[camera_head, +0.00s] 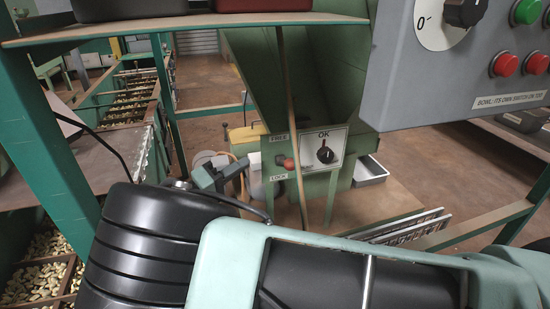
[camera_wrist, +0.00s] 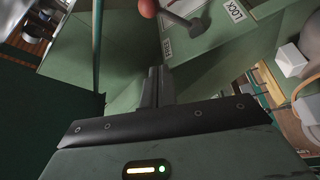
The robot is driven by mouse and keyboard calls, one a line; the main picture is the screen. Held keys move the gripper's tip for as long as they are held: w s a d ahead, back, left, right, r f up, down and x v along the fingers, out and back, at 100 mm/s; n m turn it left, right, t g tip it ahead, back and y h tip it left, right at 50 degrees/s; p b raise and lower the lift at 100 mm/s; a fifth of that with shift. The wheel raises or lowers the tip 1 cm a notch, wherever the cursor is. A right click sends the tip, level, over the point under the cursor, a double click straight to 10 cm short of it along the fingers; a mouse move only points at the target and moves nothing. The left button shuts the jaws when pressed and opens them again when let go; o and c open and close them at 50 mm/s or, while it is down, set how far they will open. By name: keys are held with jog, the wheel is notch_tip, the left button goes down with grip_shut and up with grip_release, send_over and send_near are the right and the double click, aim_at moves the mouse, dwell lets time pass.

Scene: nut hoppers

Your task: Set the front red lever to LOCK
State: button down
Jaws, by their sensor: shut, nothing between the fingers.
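The red lever (camera_head: 288,163) sits on the green hopper's front, beside a white panel. Its round knob stands between the FREE label (camera_head: 280,138) above and the LOCK label (camera_head: 279,178) below, at neither label. In the wrist view the red knob (camera_wrist: 148,8) shows at the top edge on a dark arm, with the LOCK label (camera_wrist: 235,10) to its right. My gripper (camera_wrist: 157,72) is shut and empty. Its fingertips point toward the lever, and in the picture a gap separates them from the knob. Whether they touch anything cannot be told.
The white panel has a black dial (camera_head: 325,151) marked OK. A thin brown upright rod (camera_head: 291,100) passes in front of the hopper. A grey control box (camera_head: 450,75) hangs at upper right. A green frame post (camera_head: 45,150) stands at left. A white tray (camera_head: 370,172) is beside the hopper.

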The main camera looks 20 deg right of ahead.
jog(key=r+b, duration=0.1)
jog(key=b, duration=0.2)
send_over(278, 160)
jog(key=s+a, duration=0.3)
jog(key=shift+w+d+r, duration=0.1)
jog(key=shift+w+r, duration=0.1)
jog(key=s, duration=0.1)
jog(key=s+f, duration=0.1)
jog(key=s+b, duration=0.1)
jog(key=shift+s+d+f, duration=0.15)
jog(key=shift+s+d, duration=0.05)
jog(key=shift+d, duration=0.2)
jog(key=shift+s+f+m+h, duration=0.3)
jog(key=shift+f+m, duration=0.1)
jog(key=shift+m, duration=0.3)
notch_tip(278, 160, down, 7)
jog(key=m+g+h+b, duration=0.4)
jog(key=m+g+b, duration=0.2)
jog(key=m, duration=0.8)
jog(key=shift+s+g+b, duration=0.3)
jog(key=shift+b, duration=0.35)
jog(key=shift+m, duration=0.4)
